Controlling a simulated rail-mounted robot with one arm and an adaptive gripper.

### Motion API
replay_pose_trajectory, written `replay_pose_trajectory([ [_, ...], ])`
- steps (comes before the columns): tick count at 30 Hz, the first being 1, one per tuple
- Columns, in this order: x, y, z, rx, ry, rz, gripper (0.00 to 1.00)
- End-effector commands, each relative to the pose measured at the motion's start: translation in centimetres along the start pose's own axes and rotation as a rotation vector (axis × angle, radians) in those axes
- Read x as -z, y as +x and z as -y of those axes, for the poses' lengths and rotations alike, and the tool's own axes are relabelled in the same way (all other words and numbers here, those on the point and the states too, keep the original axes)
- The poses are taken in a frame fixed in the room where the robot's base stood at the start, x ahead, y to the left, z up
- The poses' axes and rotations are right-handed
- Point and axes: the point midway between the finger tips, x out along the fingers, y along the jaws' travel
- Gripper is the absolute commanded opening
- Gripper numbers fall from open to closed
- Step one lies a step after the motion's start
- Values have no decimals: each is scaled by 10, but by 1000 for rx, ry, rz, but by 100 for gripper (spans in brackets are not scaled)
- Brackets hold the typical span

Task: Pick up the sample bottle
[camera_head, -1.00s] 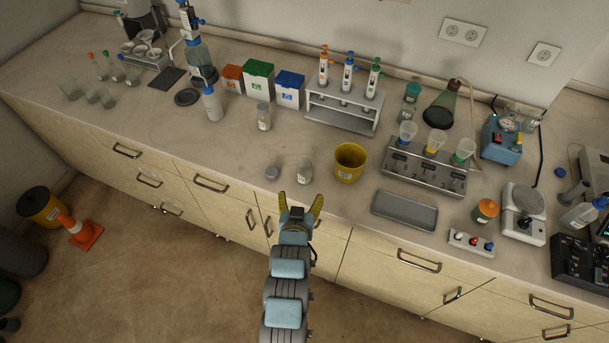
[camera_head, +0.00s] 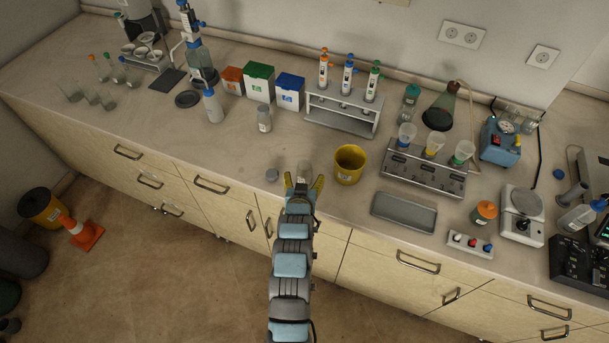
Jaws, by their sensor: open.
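A small clear glass bottle (camera_head: 305,168) with a pale label stands near the counter's front edge; it looks to be the sample bottle. My gripper (camera_head: 304,181) is open, with its yellow-tipped fingers spread on the left and right of the bottle. The fingers and palm hide the bottle's lower part. I cannot tell whether the fingers touch it. A second similar jar (camera_head: 264,119) stands further back, to the left.
A yellow container (camera_head: 350,164) stands close on the right of the gripper. A grey tray (camera_head: 404,212) lies further right, below a row of funnels on a metal stand (camera_head: 424,177). A pipette rack (camera_head: 341,117) stands behind. The counter (camera_head: 190,140) is clear to the left.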

Motion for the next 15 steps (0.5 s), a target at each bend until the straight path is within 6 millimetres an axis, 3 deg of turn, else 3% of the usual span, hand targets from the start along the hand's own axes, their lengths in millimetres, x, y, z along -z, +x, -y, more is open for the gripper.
replay_pose_trajectory([
  [15,2,21,2,0,0,-1,83],
])
